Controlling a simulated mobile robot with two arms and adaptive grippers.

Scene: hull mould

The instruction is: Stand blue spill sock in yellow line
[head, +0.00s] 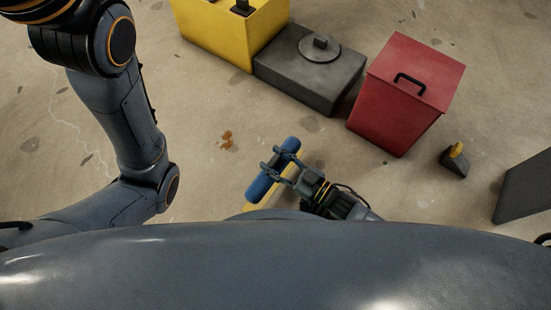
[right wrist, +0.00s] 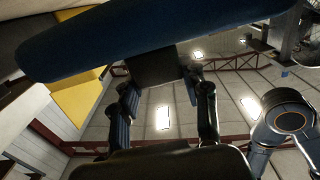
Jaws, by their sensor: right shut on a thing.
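The blue spill sock (head: 263,186) is a long blue cylinder with rounded ends, below the middle of the head view. My right gripper (head: 278,163) is shut on it around its middle. In the right wrist view the sock (right wrist: 150,32) crosses the top of the picture, in front of the two dark fingers (right wrist: 165,85). A short piece of the yellow line (head: 253,207) shows on the floor beside the sock's lower end; the rest is hidden by the sock, my arm and my body. I cannot tell whether the sock touches the floor. My left gripper is out of view.
A yellow box (head: 226,38), a grey case with a round lid (head: 310,75) and a red bin with a black handle (head: 405,95) stand beyond the gripper. A small dark block with a yellow top (head: 455,160) lies at right. The floor left of the sock is clear apart from stains.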

